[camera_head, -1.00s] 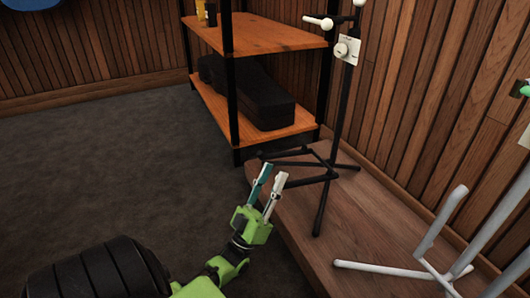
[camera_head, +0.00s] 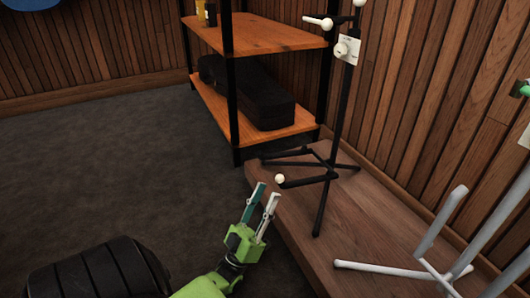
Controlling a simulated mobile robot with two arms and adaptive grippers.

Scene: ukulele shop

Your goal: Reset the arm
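My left gripper (camera_head: 263,203) is in the lower middle of the head view, on a green arm that comes in from the bottom. Its two fingers, one teal and one pale, are apart with nothing between them. The fingertips point up and stand close to the left edge of the wooden platform (camera_head: 365,235) in the picture. They look apart from the black stand (camera_head: 329,175), whose pale-tipped lower bar is just above and right of them. My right gripper does not show.
A black stand with a white tag (camera_head: 348,49) and a white stand (camera_head: 437,268) stand on the platform. A shelf (camera_head: 258,36) holds a black case (camera_head: 262,105) on its lower board.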

